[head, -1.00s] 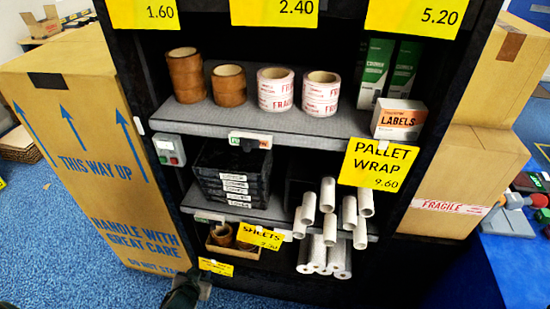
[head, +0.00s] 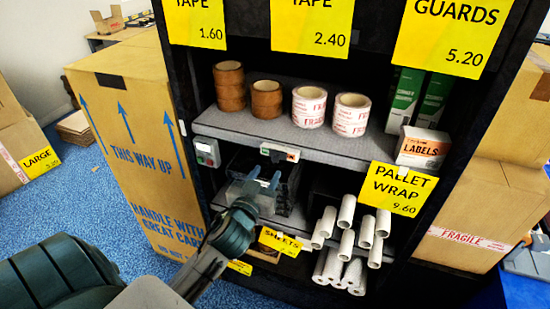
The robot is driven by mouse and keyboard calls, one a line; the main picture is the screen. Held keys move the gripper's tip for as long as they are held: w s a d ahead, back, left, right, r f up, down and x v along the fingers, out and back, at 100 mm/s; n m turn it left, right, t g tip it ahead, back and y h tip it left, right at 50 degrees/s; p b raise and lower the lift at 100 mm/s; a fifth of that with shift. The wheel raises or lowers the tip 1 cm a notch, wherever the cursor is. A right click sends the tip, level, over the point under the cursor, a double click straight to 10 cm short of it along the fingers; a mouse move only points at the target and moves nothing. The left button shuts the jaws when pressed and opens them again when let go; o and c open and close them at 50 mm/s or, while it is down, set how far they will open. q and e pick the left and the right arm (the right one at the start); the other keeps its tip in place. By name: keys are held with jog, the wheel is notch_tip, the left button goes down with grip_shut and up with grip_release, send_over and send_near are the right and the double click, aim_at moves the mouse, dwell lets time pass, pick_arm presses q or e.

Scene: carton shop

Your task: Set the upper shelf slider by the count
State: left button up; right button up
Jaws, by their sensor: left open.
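The upper shelf (head: 300,139) carries brown tape rolls in two stacks (head: 229,86) and (head: 266,99), and white-and-red FRAGILE tape in two stacks (head: 309,106) and (head: 350,115). A small white slider (head: 280,153) with a dark part and a little red sits on that shelf's front edge. Its exact setting is too small to read. My left gripper (head: 265,177) is open and empty, just below and left of the slider and apart from it. It hides part of the dark stacked trays behind. My right gripper is not in view.
A grey box with red and green buttons (head: 207,152) is at the upper shelf's left end. A LABELS box (head: 423,148) and green cartons (head: 405,100) stand at its right. White wrap rolls (head: 346,210) stick out below. A tall carton (head: 135,140) stands left.

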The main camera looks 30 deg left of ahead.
aim_at(275, 160)
pick_arm(q)
jog(key=p+x, duration=0.1)
jog(key=x, duration=0.3)
jog(key=shift+w+r+p, duration=0.15)
jog(key=shift+w+p, duration=0.15)
jog(key=shift+w+a, duration=0.15)
jog(key=shift+w, duration=0.55)
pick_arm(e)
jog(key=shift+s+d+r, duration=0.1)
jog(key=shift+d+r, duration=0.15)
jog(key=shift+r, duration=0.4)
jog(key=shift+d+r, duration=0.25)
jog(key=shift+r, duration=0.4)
pick_arm(q)
jog(key=c, duration=0.8)
grip_shut()
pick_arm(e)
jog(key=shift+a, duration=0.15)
